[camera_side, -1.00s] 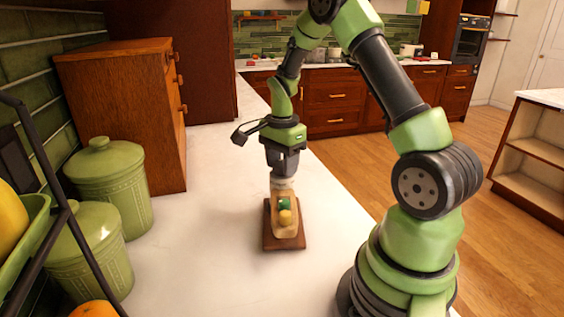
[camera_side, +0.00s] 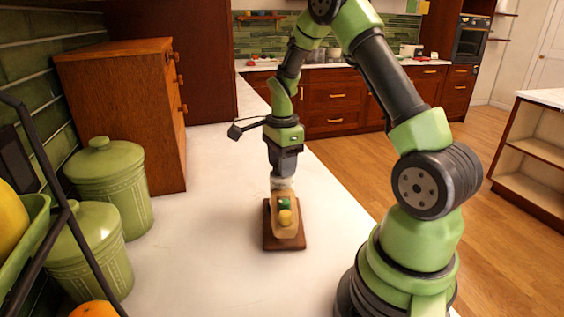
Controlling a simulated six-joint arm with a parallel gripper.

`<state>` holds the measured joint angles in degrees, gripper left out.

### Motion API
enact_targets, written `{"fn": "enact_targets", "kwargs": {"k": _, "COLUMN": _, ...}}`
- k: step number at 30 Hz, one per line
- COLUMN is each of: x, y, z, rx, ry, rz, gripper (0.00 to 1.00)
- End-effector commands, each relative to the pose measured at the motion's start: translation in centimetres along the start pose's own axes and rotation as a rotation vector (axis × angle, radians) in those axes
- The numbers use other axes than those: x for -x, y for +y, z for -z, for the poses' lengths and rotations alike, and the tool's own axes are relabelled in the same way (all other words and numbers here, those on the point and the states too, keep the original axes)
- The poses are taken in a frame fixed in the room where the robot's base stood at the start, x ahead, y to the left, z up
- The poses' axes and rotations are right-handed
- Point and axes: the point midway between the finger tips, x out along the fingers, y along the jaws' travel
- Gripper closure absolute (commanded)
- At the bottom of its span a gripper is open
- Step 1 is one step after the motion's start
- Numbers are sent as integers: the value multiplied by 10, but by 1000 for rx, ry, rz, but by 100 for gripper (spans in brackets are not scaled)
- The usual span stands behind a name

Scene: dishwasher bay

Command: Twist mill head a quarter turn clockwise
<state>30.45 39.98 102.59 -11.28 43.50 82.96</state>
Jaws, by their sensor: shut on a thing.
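The mill (camera_side: 291,232) is a light wooden piece with a green mark and a yellow mark on its near side, the green one above the yellow one. It stands on a dark wooden base (camera_side: 270,240) on the white counter. My gripper (camera_side: 282,184) points straight down from above and is shut on the pale mill head at the top. The fingers and wrist hide most of the head, so its exact angle is hard to tell.
Two green lidded canisters (camera_side: 112,185) stand at the left by a wooden drawer cabinet (camera_side: 125,115). A dark rack with a green tray (camera_side: 32,225) and an orange (camera_side: 93,309) are at the near left. The counter (camera_side: 200,240) around the base is clear.

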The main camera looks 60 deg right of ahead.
Motion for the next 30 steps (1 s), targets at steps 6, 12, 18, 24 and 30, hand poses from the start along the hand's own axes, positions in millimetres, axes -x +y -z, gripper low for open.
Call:
{"fn": "enact_targets", "kwargs": {"k": 6, "x": 0, "y": 0, "z": 0, "rx": 1, "ry": 0, "rz": 0, "gripper": 30}}
{"fn": "enact_targets", "kwargs": {"k": 12, "x": 0, "y": 0, "z": 0, "rx": 1, "ry": 0, "rz": 0, "gripper": 30}}
{"fn": "enact_targets", "kwargs": {"k": 18, "x": 14, "y": -1, "z": 0, "rx": 2, "ry": 0, "rz": 4, "gripper": 30}}
{"fn": "enact_targets", "kwargs": {"k": 24, "x": 54, "y": -1, "z": 0, "rx": 1, "ry": 0, "rz": 9, "gripper": 30}}
{"fn": "enact_targets", "kwargs": {"k": 30, "x": 86, "y": -1, "z": 0, "rx": 2, "ry": 0, "rz": 5, "gripper": 30}}
